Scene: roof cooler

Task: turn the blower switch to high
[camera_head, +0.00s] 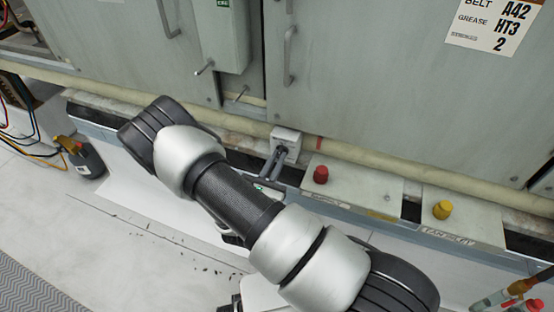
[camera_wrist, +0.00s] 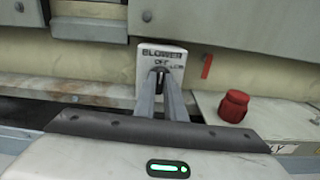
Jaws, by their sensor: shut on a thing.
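In the head view my gripper (camera_head: 279,153) is partly hidden behind my arm.
A red knob (camera_head: 320,174) sits on a panel just right of the switch, also close in the wrist view (camera_wrist: 234,106). A yellow knob (camera_head: 442,209) is farther right. Cabinet handles (camera_head: 290,55) are above. A dark bottle (camera_head: 86,160) stands at left.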

